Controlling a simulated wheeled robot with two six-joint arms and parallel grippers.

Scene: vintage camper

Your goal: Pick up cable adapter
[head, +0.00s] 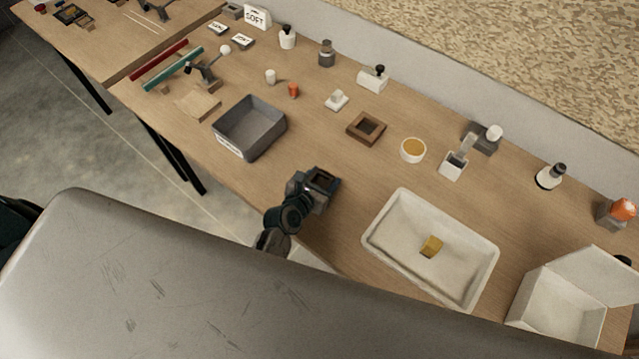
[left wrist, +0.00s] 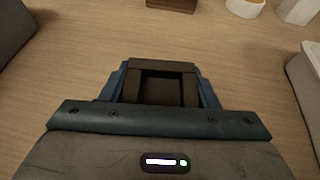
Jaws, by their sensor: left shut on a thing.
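My left gripper (head: 324,183) is low over the front part of the wooden table, between the grey bin and the white tray. In the left wrist view the two blue fingers of the gripper (left wrist: 163,86) are shut on a dark brown square block (left wrist: 160,66) with a hollow middle. The block's near side is hidden by the gripper body. I cannot tell from its look whether this block is the cable adapter. Whether it touches the table is unclear. My right gripper is not in view.
The grey bin (head: 270,116) stands left of the gripper. The white tray (head: 376,222) with a small yellow piece (head: 431,246) is to the right. A brown square frame (head: 353,127) and a white cup (head: 413,151) stand behind. An open white box (head: 540,304) is far right.

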